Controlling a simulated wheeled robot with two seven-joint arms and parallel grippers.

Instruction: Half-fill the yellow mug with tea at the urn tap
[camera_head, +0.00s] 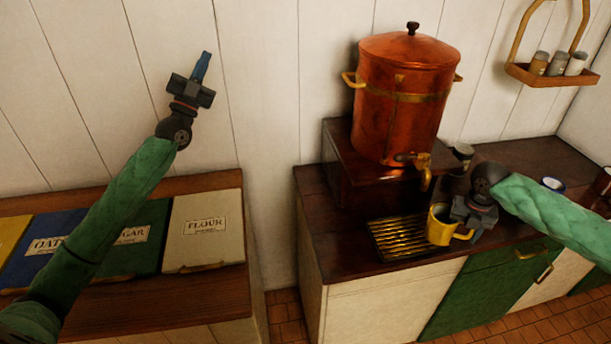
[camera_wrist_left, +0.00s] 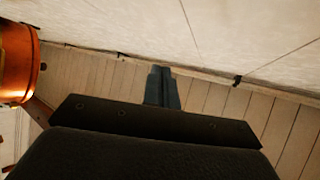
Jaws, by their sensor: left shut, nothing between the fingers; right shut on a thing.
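The copper urn (camera_head: 400,105) stands on a dark wooden box on the counter, with its brass tap (camera_head: 424,172) at the lower front. The yellow mug (camera_head: 438,228) is upright, below the tap and at the right edge of the brass drip grate (camera_head: 392,247). Dark contents show inside the mug, but I cannot tell how full it is. My right gripper (camera_head: 458,217) is shut on the mug from the right; its fingertips are largely hidden. My left gripper (camera_head: 204,62) is raised in front of the wall, shut and empty; its closed fingers also show in the left wrist view (camera_wrist_left: 161,85).
A shelf (camera_head: 550,77) with several small jars hangs at the upper right. A dark canister (camera_head: 461,155) stands right of the urn. A flour box (camera_head: 203,230) and other boxes lie on the left counter. A floor gap separates the counters.

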